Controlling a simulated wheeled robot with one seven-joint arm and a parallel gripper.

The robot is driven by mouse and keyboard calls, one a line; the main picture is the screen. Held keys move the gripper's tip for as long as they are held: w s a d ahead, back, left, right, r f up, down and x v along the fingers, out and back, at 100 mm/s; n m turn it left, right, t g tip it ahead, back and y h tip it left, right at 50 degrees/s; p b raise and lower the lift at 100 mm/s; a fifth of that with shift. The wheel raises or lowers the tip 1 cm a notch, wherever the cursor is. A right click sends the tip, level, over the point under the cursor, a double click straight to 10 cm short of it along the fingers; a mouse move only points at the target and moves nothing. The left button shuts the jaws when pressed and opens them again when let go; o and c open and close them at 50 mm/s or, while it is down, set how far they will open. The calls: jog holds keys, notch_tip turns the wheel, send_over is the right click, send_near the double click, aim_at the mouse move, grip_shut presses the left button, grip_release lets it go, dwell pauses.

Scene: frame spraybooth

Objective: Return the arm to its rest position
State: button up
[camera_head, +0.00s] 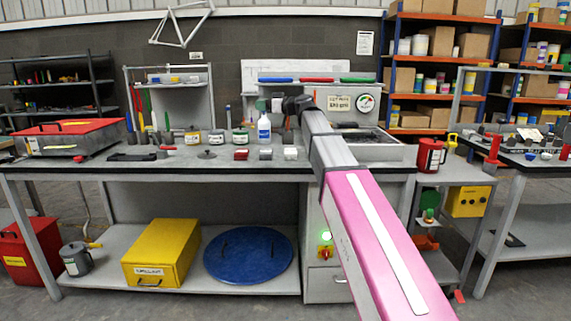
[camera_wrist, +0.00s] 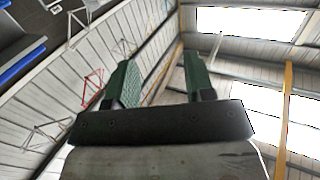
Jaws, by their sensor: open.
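My gripper (camera_wrist: 160,75) shows in the wrist view with two green fingers spread wide apart. Nothing is between them. In that view it points up toward the wall and the roof windows. In the head view my pink and grey arm reaches from the lower right up over the workbench (camera_head: 210,171). Its far end is a dark part near the back of the bench, and the fingers cannot be made out there.
Bottles and jars, including a blue-and-white bottle (camera_head: 264,128), stand on the bench left of my arm. A grey booth with a gauge (camera_head: 366,102) is behind it. A red can (camera_head: 429,155) stands to the right. A red box (camera_head: 70,136) sits at the far left.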

jog(key=s+d+f+m+g+h, duration=0.1)
jog(key=s+d+f+m+h, duration=0.2)
jog(key=f, duration=0.9)
jog(key=s+d+f+m+g+h, duration=0.1)
jog(key=s+d+f+m+h, duration=0.25)
jog(key=f, duration=0.95)
jog(key=s+d+f+g+h, duration=0.15)
jog(key=s+d+f, duration=0.4)
jog(key=f, duration=0.65)
jog(key=s+d+f+m+g+h, duration=0.2)
jog(key=s+d+f+m+h, duration=0.1)
jog(key=s+d+f, duration=0.4)
jog(key=s+d+f+m+g+h, duration=0.2)
jog(key=s+d+f, duration=0.6)
jog(key=s+f, duration=0.5)
jog(key=m+h, duration=0.1)
jog(key=h, duration=0.1)
jog(key=shift+d+f+h, duration=0.15)
jog(key=shift+f+h, duration=0.1)
jog(key=shift+h, duration=0.15)
jog(key=shift+w+g, duration=0.1)
jog(key=shift+g, duration=0.15)
